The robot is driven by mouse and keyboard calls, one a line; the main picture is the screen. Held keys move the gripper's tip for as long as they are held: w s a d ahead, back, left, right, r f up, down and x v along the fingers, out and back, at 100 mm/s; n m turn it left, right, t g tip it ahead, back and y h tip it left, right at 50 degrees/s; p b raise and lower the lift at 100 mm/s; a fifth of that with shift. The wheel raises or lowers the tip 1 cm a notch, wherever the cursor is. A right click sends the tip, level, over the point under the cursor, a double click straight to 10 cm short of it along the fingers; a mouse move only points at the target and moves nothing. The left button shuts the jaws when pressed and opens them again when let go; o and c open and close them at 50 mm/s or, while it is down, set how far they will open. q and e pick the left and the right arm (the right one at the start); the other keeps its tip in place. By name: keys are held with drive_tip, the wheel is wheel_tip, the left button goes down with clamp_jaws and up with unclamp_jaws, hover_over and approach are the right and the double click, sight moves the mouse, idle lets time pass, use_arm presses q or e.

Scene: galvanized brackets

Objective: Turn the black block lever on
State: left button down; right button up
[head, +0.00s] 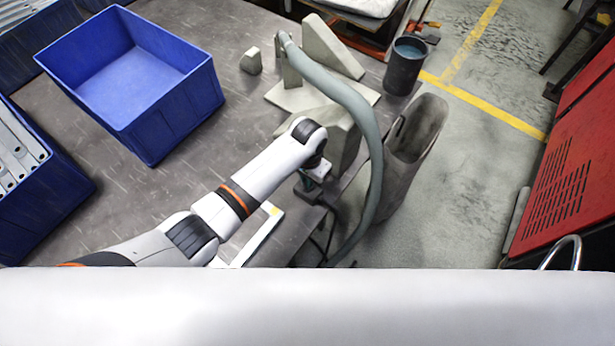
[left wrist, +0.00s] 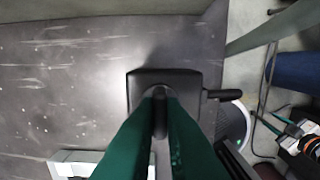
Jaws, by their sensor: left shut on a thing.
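The black block (left wrist: 185,80) sits on the dark metal table in the left wrist view, with a short black stub sticking out of its right side. Its lever (left wrist: 159,118) is a narrow black bar between the green fingers of my left gripper (left wrist: 160,93). The gripper is shut on the lever, and the fingers hide part of it and of the block. In the head view my left gripper (head: 316,173) is small and partly hidden by my wrist, with the black block (head: 308,196) just below it near the table's right edge.
A grey-green hose (head: 362,110) arches close to the right of my left wrist. Pale stone-like wedges (head: 330,48) stand behind. A blue crate (head: 170,118) and a dark cup (head: 404,66) stand on the table (head: 215,150). The middle of the table is clear.

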use_arm(q)
drive_tip(key=m+p, duration=0.2)
drive_tip(key=m, duration=0.2)
drive_tip(key=shift+r, duration=0.15)
drive_tip(key=m+p, duration=0.1)
drive_tip(key=m, duration=0.3)
drive_tip(key=shift+m, duration=0.3)
drive_tip(key=m, duration=0.4)
drive_tip(key=shift+p, duration=0.35)
drive_tip(key=m, duration=0.5)
drive_tip(key=shift+m, duration=0.3)
drive_tip(key=c, duration=1.5)
unclamp_jaws()
